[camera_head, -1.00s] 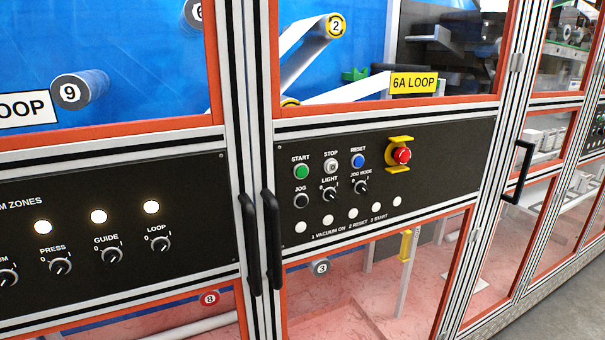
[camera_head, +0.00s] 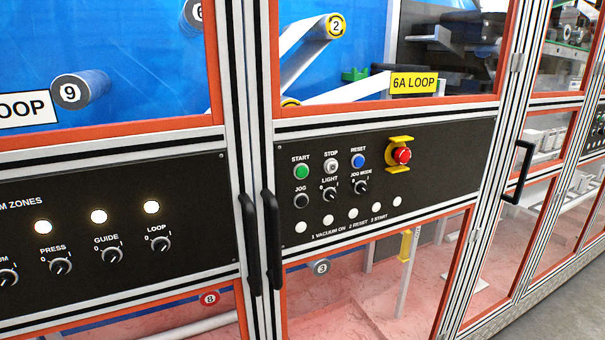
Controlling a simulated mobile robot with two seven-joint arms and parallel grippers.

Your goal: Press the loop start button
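The green START button (camera_head: 302,172) sits at the upper left of the black control panel (camera_head: 440,165) under the yellow 6A LOOP label (camera_head: 414,82). To its right are the STOP button (camera_head: 331,166) and the blue RESET button (camera_head: 358,161). Below are the black JOG button (camera_head: 302,201), the LIGHT knob (camera_head: 330,195) and the JOG MODE knob (camera_head: 361,187). Neither of my grippers shows in the view, and nothing covers the START button.
A red emergency stop (camera_head: 402,155) with a yellow guard projects right of the buttons. Black door handles (camera_head: 272,240) stand out left of the panel, and another handle (camera_head: 522,172) is at right. The left panel has zone knobs (camera_head: 160,244) under lit white lamps (camera_head: 152,207).

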